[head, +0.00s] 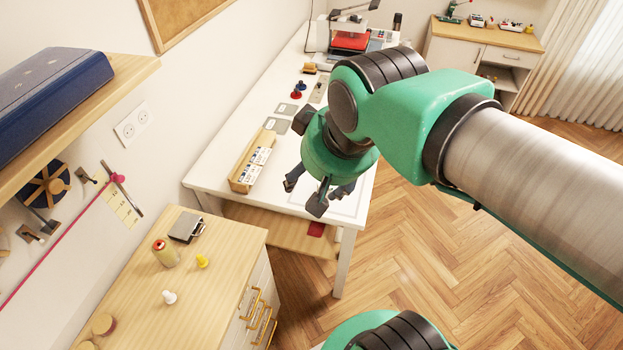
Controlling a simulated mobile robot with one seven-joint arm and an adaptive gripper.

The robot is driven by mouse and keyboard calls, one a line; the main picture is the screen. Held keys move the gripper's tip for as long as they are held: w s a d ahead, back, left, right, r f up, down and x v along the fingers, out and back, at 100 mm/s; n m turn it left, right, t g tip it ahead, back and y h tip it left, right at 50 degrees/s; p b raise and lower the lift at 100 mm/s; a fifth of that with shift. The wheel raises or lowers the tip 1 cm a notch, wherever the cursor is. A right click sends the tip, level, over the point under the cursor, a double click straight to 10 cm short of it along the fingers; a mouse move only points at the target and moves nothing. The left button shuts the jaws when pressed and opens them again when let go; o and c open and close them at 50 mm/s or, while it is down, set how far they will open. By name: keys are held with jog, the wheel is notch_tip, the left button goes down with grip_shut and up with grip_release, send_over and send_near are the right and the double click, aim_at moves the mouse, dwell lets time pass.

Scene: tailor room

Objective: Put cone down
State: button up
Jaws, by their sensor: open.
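My gripper (309,162) is open in the head view, with its two dark fingers spread wide above the white table. I see nothing between the fingers. Several small items stand on the wooden cabinet top at the lower left: a yellow cone-like piece (202,261), a white cone-like piece (168,297) and a greenish spool-like piece with a red top (165,253). I cannot tell which of them is the cone. My gripper is apart from all of them, farther back and to the right.
The white table (223,164) holds a wooden tray (240,180) with cards, dark items partly hidden by my gripper, and red and blue pieces (298,90). A metal-grey box (187,226) sits on the wooden cabinet (215,300). A shelf (90,115) overhangs the left.

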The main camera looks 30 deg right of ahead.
jog(key=shift+s+a+f+n, duration=0.2)
jog(key=shift+s+f, duration=0.05)
jog(key=shift+s, duration=0.3)
jog(key=shift+s+a+f+n, duration=0.15)
jog(key=shift+s+f+n, duration=0.05)
jog(key=shift+s, duration=0.3)
jog(key=shift+f, duration=0.1)
notch_tip(320, 180, down, 6)
jog(key=b, duration=0.6)
jog(key=shift+f+b, duration=0.25)
jog(key=shift+b, duration=0.1)
jog(key=shift+o, duration=0.3)
jog(key=shift+a+r, duration=0.1)
